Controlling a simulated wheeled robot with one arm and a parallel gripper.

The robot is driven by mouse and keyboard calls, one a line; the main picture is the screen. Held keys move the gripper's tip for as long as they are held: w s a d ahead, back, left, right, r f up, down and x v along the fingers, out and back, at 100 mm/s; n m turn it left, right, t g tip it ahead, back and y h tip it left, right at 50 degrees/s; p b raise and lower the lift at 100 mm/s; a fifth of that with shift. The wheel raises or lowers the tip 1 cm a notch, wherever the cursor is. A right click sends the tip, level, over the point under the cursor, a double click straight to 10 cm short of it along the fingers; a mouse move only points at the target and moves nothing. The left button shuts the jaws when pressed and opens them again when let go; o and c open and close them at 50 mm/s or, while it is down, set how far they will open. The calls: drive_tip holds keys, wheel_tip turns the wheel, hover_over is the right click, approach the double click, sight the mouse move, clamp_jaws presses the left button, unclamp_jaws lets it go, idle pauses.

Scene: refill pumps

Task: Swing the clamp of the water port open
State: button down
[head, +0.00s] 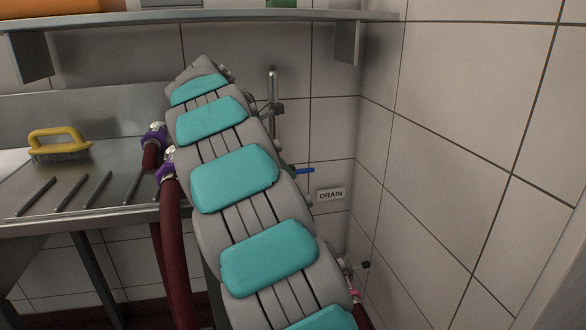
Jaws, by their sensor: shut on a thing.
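My grey and teal arm runs up the middle of the head view and hides much of what lies behind it. My gripper does not show; it is hidden behind the arm or out of frame. I cannot make out the water port or its clamp with certainty. Two purple couplings (155,136) with dark red hoses (173,250) show just left of the arm, at the steel counter's right end. A small pink fitting (355,295) shows low at the arm's right edge.
A steel counter (110,207) at the left bears a yellow-handled brush (58,143). A steel shelf (290,16) crosses above. A metal pipe (273,90), a blue lever (304,170) and a DRAIN sign (331,194) are right of the arm. A tiled wall (460,150) bounds the right.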

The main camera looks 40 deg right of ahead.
drive_tip(key=shift+w+a+r+g+h, duration=0.1)
drive_tip(key=shift+w+a+g+h, duration=0.15)
drive_tip(key=shift+a+h, duration=0.25)
drive_tip(key=shift+w+a+g+h, duration=0.15)
drive_tip(key=shift+w+a+h, duration=0.2)
drive_tip(key=shift+a, duration=0.25)
drive_tip(key=c, duration=0.7)
unclamp_jaws()
drive_tip(key=shift+a+r, duration=0.1)
drive_tip(key=shift+v, duration=3.8)
